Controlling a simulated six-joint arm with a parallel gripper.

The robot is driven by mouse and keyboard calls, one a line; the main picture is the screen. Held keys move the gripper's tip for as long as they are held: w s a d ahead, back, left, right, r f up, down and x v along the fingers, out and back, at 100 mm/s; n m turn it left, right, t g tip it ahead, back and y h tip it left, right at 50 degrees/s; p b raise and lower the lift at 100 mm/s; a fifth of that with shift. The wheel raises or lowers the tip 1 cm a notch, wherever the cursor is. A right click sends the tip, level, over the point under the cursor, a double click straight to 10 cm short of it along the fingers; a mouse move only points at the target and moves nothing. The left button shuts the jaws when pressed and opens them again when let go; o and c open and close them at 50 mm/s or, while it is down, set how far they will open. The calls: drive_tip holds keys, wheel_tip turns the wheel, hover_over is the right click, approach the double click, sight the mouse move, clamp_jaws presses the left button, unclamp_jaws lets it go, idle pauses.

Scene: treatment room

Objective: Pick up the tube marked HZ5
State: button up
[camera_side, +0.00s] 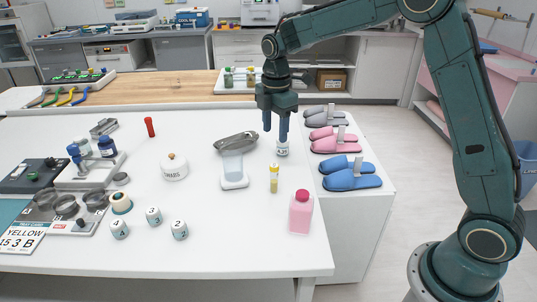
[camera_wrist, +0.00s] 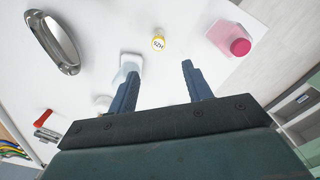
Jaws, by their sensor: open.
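A small upright tube with a yellow cap (camera_side: 274,178) stands on the white table, left of a pink bottle. In the wrist view its cap (camera_wrist: 158,43) shows from above with small rotated lettering that seems to read HZ5. My gripper (camera_side: 275,137) points down over the table, behind and above the tube in the side view. In the wrist view my gripper (camera_wrist: 160,72) is open and empty. The tube's cap shows just beyond the fingertips, roughly in line with the gap between them.
The pink bottle (camera_side: 301,213) stands close to the tube. A white clear-backed stand (camera_side: 234,180), a metal dish (camera_side: 236,143) and a small white jar (camera_side: 282,149) are nearby. Slippers (camera_side: 352,179) lie on the right-hand shelf. Numbered cups (camera_side: 153,216) stand at front left.

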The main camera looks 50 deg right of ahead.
sight(274, 165)
drive_tip(key=shift+w+f+n, duration=0.3)
drive_tip(key=shift+w+f, duration=0.05)
drive_tip(key=shift+f, duration=0.1)
drive_tip(key=shift+f, duration=4.3)
drive_tip(key=shift+s+d+f, duration=0.1)
drive_tip(key=shift+f, duration=1.2)
drive_tip(key=shift+s+d+f, duration=0.1)
drive_tip(key=shift+f, duration=1.2)
drive_tip(key=c, duration=1.1)
